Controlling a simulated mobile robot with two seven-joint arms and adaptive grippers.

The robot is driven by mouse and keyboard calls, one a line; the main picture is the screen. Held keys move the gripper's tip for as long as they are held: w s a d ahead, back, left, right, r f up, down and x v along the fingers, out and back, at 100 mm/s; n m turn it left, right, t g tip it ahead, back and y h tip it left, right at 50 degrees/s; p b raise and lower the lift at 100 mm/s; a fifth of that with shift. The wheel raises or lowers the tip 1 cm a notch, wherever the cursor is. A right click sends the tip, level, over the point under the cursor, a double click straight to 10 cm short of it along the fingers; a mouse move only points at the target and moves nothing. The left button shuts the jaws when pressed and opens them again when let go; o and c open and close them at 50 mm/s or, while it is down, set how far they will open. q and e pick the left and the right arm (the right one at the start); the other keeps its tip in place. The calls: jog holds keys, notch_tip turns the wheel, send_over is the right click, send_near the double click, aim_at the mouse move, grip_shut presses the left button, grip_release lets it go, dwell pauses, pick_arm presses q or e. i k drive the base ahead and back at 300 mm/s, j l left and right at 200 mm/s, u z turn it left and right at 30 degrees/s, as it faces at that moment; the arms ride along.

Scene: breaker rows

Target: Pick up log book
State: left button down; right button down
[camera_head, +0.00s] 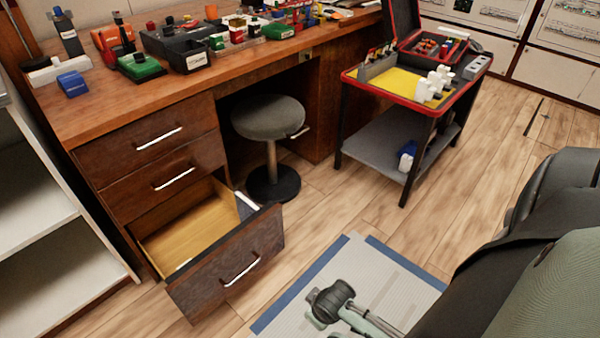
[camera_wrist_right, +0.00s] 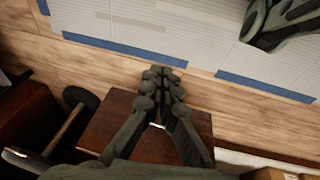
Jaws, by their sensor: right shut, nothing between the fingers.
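I cannot make out a log book for certain in either view. The lowest desk drawer (camera_head: 190,228) stands pulled open in the head view. Its wooden floor is mostly bare, with a small pale patch at its right end that I cannot identify. My right gripper (camera_wrist_right: 162,75) is shut and empty in the right wrist view, its fingertips together against the floor beyond a brown wooden piece (camera_wrist_right: 125,125). In the head view a dark gripper-like part of mine (camera_head: 332,302) shows over the mat.
The wooden desk (camera_head: 110,95) carries several devices. A round stool (camera_head: 268,118) stands under it. A red-rimmed cart (camera_head: 400,88) with bottles and a toolbox stands to the right. White shelves (camera_head: 50,245) are at the left. A blue-edged mat (camera_head: 385,280) lies on the floor.

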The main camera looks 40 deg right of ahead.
aim_at(246, 208)
jog(key=z, duration=0.8)
jog(key=i+l, duration=0.15)
jog(key=l+u, duration=0.05)
